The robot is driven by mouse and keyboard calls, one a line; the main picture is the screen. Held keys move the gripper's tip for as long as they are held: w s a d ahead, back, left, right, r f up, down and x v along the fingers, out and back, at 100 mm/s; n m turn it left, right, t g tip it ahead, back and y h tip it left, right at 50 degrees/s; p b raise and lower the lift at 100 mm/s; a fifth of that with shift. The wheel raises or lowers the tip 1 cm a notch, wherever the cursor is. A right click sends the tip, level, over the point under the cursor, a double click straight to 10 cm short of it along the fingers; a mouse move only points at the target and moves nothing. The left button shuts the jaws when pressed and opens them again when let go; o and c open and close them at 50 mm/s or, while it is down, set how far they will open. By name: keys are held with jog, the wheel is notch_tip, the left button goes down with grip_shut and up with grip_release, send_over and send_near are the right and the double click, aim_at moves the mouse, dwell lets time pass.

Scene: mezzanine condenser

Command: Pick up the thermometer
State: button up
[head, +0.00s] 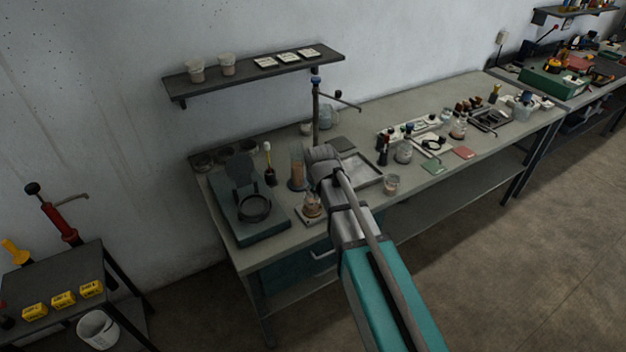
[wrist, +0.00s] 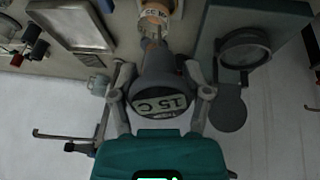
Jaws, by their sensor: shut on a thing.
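The thermometer (wrist: 168,66) has a dark grey body with a light display reading "15 C". In the wrist view it sits between the two fingers of my gripper (wrist: 156,82), which is shut on it. Its narrow end points at a small glass vessel (wrist: 153,17) with orange-brown contents and a printed scale. I cannot tell whether the tip is inside the vessel. In the head view my gripper (head: 322,160) is over the bench, and the thermometer is not clearly made out there.
A stand pole (head: 316,115) rises behind my gripper. A wall shelf (head: 255,72) hangs above.

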jog(key=s+d, duration=0.2)
jog(key=s, duration=0.8)
jog(key=shift+s+d, duration=0.15)
jog(key=shift+s, duration=0.1)
notch_tip(320, 180, down, 6)
jog(key=b, duration=0.6)
jog(key=shift+f, duration=0.2)
dwell(0.4)
